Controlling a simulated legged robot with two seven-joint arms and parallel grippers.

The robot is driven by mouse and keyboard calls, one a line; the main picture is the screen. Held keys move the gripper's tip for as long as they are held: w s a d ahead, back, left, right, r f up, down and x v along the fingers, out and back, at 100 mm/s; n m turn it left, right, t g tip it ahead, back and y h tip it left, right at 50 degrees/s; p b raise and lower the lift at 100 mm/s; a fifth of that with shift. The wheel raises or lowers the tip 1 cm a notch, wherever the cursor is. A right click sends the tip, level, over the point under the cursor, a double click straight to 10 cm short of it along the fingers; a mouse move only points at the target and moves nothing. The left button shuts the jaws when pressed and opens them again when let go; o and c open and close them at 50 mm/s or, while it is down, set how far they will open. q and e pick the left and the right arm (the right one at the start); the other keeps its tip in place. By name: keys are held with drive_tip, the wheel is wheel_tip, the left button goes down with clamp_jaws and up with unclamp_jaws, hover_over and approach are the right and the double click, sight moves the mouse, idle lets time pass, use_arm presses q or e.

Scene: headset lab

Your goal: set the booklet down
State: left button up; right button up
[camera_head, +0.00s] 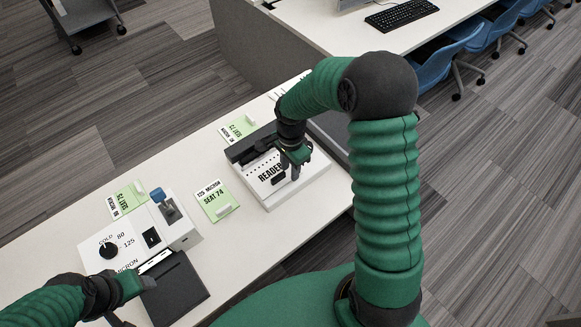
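My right gripper (287,177) is over the white block marked READER (308,190), pointing down close to its top face. Small dark parts show at its tip, and I cannot tell fingers from anything held there. No booklet shows clearly; one may be hidden by the gripper. My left gripper (143,284) is low at the left, beside a black flat pad (186,296) in front of the white machine with a dial (128,232). Its fingers are too small and covered to read.
Green cards lie on the white table: one marked SEAT 74 (211,199), one at the left (122,203) and one behind the reader (236,131). A blue-topped lever (158,195) stands on the machine. Another desk with a keyboard (401,15) and blue chairs are behind.

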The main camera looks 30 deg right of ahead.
drive_tip(key=r, duration=0.2)
drive_tip(key=a+r, duration=0.1)
drive_tip(key=r, duration=0.2)
drive_tip(key=a+r+p, duration=0.1)
drive_tip(key=r, duration=0.2)
drive_tip(key=shift+w+a+r, duration=0.15)
drive_tip(key=shift+a, duration=0.05)
use_arm(q)
drive_tip(key=shift+a+r, duration=0.3)
drive_tip(key=shift+a, duration=0.2)
drive_tip(key=shift+a+r, duration=0.3)
drive_tip(key=shift+a, duration=0.2)
use_arm(e)
drive_tip(key=s+a+n+t, duration=0.2)
drive_tip(key=s+a+n, duration=0.6)
drive_tip(key=n, duration=0.9)
drive_tip(key=s, duration=0.3)
drive_tip(key=shift+a+t, duration=0.2)
drive_tip(key=shift+t, duration=0.1)
use_arm(q)
drive_tip(key=shift+d, duration=0.1)
use_arm(e)
drive_tip(key=shift+d, duration=0.1)
